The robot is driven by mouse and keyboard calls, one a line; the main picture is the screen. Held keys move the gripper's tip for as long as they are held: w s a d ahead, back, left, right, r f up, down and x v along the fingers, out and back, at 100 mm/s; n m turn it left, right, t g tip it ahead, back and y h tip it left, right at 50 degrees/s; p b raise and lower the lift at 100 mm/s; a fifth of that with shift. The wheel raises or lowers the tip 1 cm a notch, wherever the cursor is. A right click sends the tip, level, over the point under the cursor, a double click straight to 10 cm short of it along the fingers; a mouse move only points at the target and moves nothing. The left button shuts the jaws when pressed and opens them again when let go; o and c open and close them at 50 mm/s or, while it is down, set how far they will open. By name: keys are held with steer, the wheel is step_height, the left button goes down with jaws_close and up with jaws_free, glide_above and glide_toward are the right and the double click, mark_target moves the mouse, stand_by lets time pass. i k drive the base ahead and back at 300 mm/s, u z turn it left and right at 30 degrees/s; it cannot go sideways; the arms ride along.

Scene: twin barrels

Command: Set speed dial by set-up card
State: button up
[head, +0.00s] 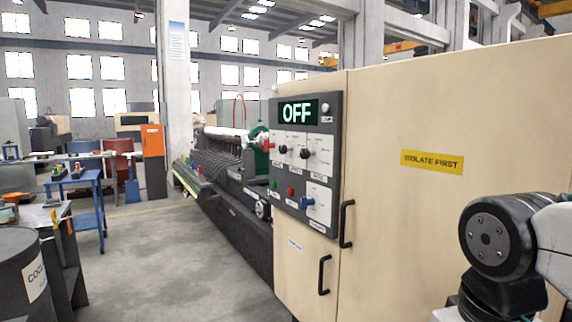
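A dark control panel (333,135) stands on the left face of a cream cabinet (400,220). Its display (298,112) reads OFF in green. Two black knobs, a left one (282,149) and a right one (304,153), sit on white plates below it. A blue knob (307,202) sits on a lower white plate. The labels are too small to read, so I cannot tell which is the speed dial. A sheet with a blue top (178,42) hangs on a pillar; its text is unreadable, and I cannot tell whether it is the set-up card. My gripper is out of view; part of my arm shows at lower right.
Black door handles (346,224) stick out below the panel. A yellow sign (432,161) reads ISOLATE FIRST. A lathe-like machine (235,170) runs behind the cabinet. A dark barrel (18,275) and a blue cart (82,185) stand left. The floor (170,260) between is clear.

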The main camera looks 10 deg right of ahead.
mark_target(284, 149)
steer(key=u, duration=0.1)
steer(key=k, duration=0.4)
steer(key=u, duration=0.95)
steer(key=i, duration=1.6)
steer(key=z, duration=0.55)
